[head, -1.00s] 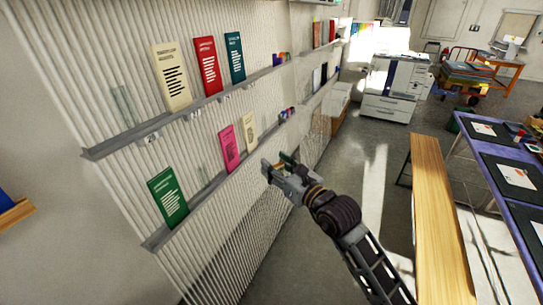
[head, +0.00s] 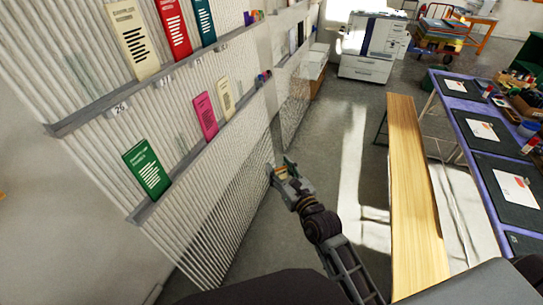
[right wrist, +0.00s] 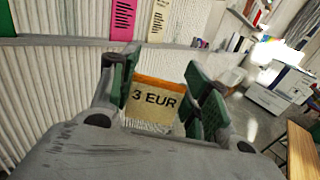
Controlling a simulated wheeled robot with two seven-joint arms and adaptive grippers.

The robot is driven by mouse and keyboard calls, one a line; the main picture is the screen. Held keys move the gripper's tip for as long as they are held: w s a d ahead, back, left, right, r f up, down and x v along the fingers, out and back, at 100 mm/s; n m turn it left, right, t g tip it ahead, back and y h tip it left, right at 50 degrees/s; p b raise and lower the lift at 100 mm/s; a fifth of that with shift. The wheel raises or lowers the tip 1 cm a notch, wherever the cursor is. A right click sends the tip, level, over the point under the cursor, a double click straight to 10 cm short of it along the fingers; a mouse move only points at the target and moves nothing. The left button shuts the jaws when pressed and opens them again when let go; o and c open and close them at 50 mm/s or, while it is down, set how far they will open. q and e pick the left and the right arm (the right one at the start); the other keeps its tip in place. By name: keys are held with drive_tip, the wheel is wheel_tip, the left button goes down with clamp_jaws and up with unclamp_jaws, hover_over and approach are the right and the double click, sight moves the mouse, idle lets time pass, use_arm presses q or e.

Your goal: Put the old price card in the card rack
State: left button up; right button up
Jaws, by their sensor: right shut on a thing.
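The price card (right wrist: 155,103) is cream with an orange top edge and reads "3 EUR" in the right wrist view. My right gripper (right wrist: 165,95) is shut on it, with a green-padded finger at each side of the card. In the head view my right gripper (head: 281,168) is in front of the ribbed wall, below and to the right of the lower shelf; the card is too small there to read. My left gripper is not in view. I cannot make out which thing is the card rack.
The ribbed wall carries an upper shelf (head: 80,119) and a lower shelf (head: 143,212) with upright booklets. A wooden bench (head: 415,200) and a purple table (head: 462,125) with black mats stand at the right. A copier (head: 372,45) is at the back. Bare floor lies between.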

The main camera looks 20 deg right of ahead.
drive_tip(key=s+d+f+m+h, duration=0.1)
drive_tip(key=d+f+h, duration=0.1)
drive_tip(key=f, duration=0.3)
drive_tip(key=s+d+f+m+h, duration=0.1)
drive_tip(key=s+d+f, duration=0.1)
drive_tip(key=f, duration=0.4)
drive_tip(key=shift+s+d+h, duration=0.25)
drive_tip(key=shift+d+h, duration=0.15)
drive_tip(key=shift+d, duration=0.1)
drive_tip(key=shift+f, duration=0.1)
